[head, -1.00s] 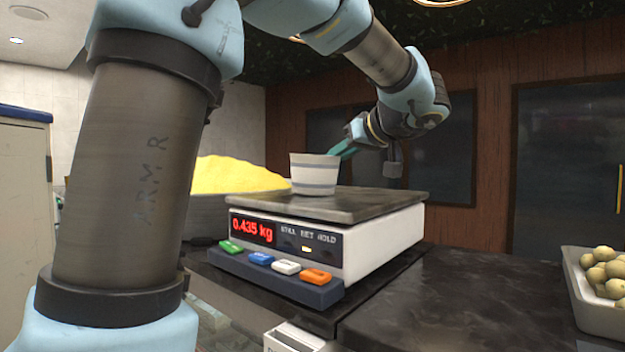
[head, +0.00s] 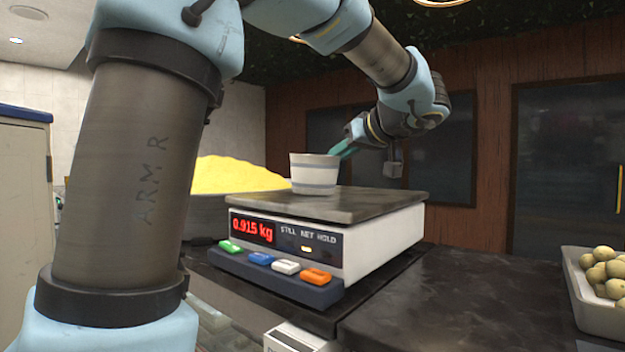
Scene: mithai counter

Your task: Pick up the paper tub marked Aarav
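A white paper tub with grey bands (head: 314,174) stands upright on the metal plate of the scale (head: 345,205). No name can be read on the side that faces me. My gripper (head: 344,150) reaches in from the right, with its teal fingers at the tub's upper right rim. The tub hides the fingertips, so I cannot tell whether they are closed on it. The scale's red display reads 0.915 kg.
A heap of yellow sweets (head: 232,175) in a dark bowl is behind the scale at the left. A pale tray (head: 590,312) of round sweets sits at the right edge. The dark counter (head: 450,295) between scale and tray is clear.

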